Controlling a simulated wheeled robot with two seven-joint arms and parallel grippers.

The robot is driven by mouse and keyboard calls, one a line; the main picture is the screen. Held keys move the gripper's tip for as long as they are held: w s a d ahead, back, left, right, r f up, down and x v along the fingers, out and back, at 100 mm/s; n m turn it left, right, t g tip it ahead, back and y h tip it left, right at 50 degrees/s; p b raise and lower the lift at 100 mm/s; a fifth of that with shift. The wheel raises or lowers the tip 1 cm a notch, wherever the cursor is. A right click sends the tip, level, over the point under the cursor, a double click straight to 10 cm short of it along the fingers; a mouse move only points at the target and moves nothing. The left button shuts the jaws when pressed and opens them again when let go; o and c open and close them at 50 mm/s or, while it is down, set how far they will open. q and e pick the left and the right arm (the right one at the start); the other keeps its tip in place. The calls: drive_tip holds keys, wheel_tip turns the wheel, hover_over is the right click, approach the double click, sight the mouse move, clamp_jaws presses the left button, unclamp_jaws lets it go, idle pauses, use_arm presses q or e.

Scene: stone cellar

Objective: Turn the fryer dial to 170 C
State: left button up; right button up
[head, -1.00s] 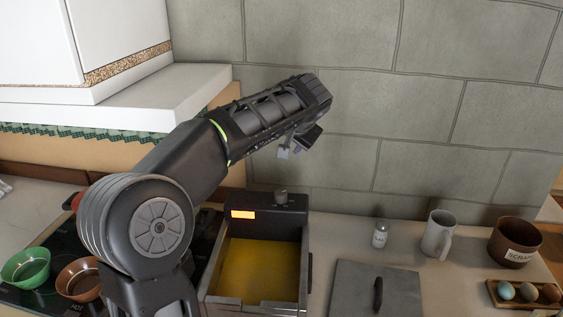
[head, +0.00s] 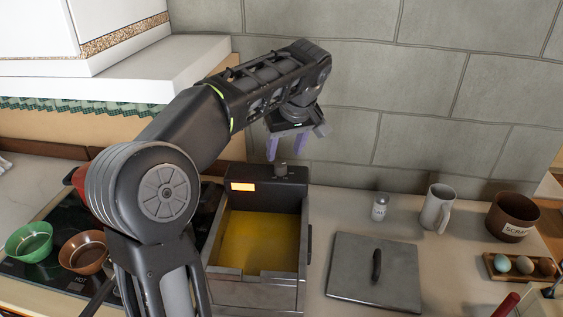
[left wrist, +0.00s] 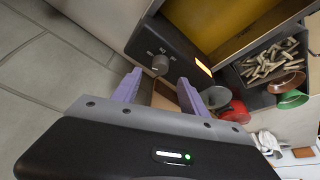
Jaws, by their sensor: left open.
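The fryer (head: 262,291) stands on the counter with yellow oil in its open vat and a lit orange display (head: 243,186) on its back panel. The grey dial (head: 281,170) sits on top of that panel; it also shows in the left wrist view (left wrist: 160,65), with small markings around it too small to read. My left gripper (head: 286,158) is open and empty, its purple fingers pointing down just above the dial. In the left wrist view the fingers (left wrist: 157,88) are spread, with the dial beyond them. My right gripper is not in view.
A grey lid (head: 350,270) with a handle lies right of the fryer. A salt shaker (head: 380,207), a mug (head: 436,208), a scraps pot (head: 513,218) and an egg tray (head: 525,279) stand farther right. Green (head: 29,242) and brown (head: 84,252) bowls are at left. The stone wall is close behind.

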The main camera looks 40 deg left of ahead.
sight(281, 165)
use_arm(q)
drive_tip(key=p+x, duration=0.1)
drive_tip(key=x, duration=0.5)
drive_tip(key=shift+c, duration=0.3)
drive_tip(key=shift+r, duration=0.1)
clamp_jaws()
